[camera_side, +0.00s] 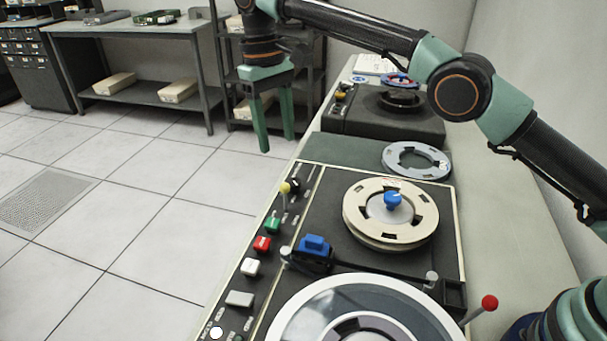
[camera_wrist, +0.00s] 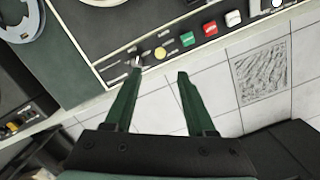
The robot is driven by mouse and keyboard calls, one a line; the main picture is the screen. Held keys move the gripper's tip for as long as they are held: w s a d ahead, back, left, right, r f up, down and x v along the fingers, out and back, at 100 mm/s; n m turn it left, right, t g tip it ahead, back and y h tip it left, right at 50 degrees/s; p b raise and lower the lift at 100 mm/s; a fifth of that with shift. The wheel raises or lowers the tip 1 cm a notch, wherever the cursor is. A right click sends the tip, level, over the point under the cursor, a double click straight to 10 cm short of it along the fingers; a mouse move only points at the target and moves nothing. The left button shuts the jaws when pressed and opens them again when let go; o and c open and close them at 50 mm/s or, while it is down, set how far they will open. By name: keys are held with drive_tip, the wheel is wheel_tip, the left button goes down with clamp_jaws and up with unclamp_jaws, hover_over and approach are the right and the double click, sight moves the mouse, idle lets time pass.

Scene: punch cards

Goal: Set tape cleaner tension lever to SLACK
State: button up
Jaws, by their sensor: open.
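A tape machine (camera_side: 325,190) has a row of controls on its left edge. A short lever with a yellow knob (camera_side: 285,188) stands at the row's far end; the yellow knob also shows in the wrist view (camera_wrist: 161,53). A lever with a red ball (camera_side: 489,302) leans at the machine's near right. Labels are too small to read, so I cannot tell which is the tension lever or its setting. My gripper (camera_side: 277,143) is open and empty, above and beyond the yellow-knobbed lever. In the wrist view the fingertips (camera_wrist: 158,73) straddle a line just below that knob, apart from it.
Green (camera_side: 272,224), red (camera_side: 262,243) and white (camera_side: 250,266) buttons line the edge. A cream reel (camera_side: 365,226) and a blue block (camera_side: 314,246) sit on the deck. A grey-blue reel (camera_side: 417,146) lies beyond. Open floor (camera_side: 160,230) is at left.

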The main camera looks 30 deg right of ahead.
sight(285, 184)
drive_tip(key=n, duration=0.2)
drive_tip(key=s+f+n, duration=0.1)
drive_tip(key=n, duration=0.2)
drive_tip(key=n+t, duration=0.1)
drive_tip(key=n, duration=0.2)
drive_tip(key=shift+s+d+f+y, duration=0.15)
drive_tip(key=shift+d+f+y, duration=0.1)
drive_tip(key=shift+d+y, duration=0.05)
wheel_tip(285, 184, down, 12)
drive_tip(key=shift+f, duration=0.1)
clamp_jaws()
